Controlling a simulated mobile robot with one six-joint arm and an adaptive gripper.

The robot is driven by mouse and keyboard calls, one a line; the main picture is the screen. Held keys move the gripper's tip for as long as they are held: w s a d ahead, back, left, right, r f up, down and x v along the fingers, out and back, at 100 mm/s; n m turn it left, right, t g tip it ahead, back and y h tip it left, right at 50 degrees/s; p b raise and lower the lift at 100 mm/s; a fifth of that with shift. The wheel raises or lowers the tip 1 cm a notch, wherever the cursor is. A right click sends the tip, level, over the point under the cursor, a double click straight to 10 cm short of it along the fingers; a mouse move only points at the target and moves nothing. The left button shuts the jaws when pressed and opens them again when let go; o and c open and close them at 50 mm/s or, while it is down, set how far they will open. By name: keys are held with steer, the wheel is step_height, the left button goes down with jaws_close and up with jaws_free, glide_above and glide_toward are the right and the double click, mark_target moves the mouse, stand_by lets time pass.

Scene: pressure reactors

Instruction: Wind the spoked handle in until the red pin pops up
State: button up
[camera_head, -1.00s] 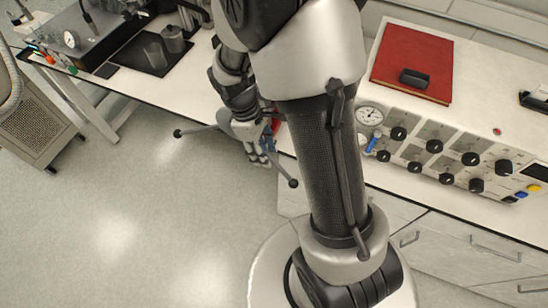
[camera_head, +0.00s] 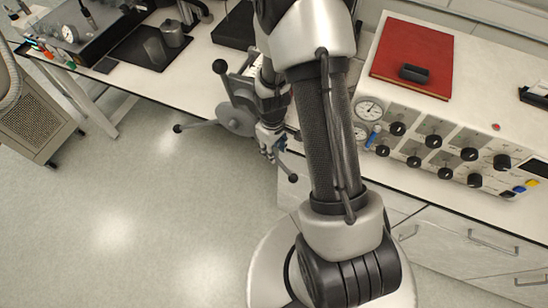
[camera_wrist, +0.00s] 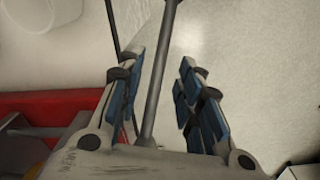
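The spoked handle (camera_head: 236,119) sticks out at the front edge of the bench in the head view. It has a grey hub and metal spokes with black ball ends at upper left, left and lower right. My gripper (camera_head: 277,152) is beside the hub, close to the lower-right spoke. In the wrist view its blue-padded fingers (camera_wrist: 163,95) stand apart, with a metal rod (camera_wrist: 160,75), likely a spoke, running between them. The rod is nearer the left finger; contact is unclear. I cannot make out the red pin in either view.
A grey panel with several black knobs (camera_head: 433,141) and a gauge stands right of my arm. Open floor (camera_head: 130,200) lies before the bench.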

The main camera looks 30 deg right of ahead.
step_height(320, 180, down, 5)
steer(key=shift+d+f+b, duration=0.1)
steer(key=shift+f+b, duration=0.05)
steer(key=shift+b, duration=0.4)
steer(key=shift+c, duration=0.5)
jaws_close()
